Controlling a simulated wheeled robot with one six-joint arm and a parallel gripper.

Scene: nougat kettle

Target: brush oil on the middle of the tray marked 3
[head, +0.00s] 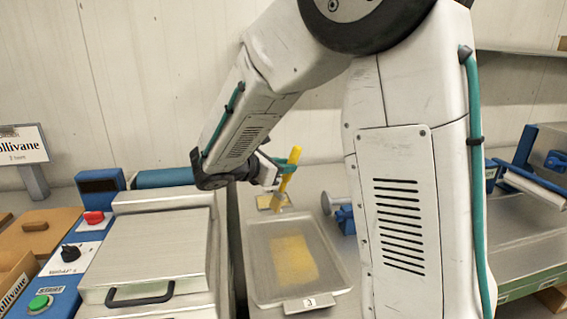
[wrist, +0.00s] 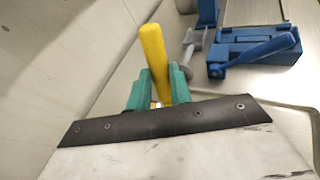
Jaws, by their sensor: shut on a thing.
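The metal tray (head: 258,270) lies on the counter, with a tag at its front edge (head: 308,303) that appears to read 3. A yellowish oil patch (head: 293,260) covers the middle of its floor. My gripper (head: 284,165) has green fingers and is shut on the yellow handle of a brush (head: 289,170). The brush is tilted, its head down over the tray's far edge; I cannot tell whether it touches. In the wrist view the yellow brush handle (wrist: 154,62) stands between the green fingers (wrist: 156,88); its head is hidden.
A lidded metal box with a black handle (head: 140,296) stands left of the tray. A blue clamp-like device (wrist: 254,48) stands to the right in the wrist view. My arm hides the counter right of the tray.

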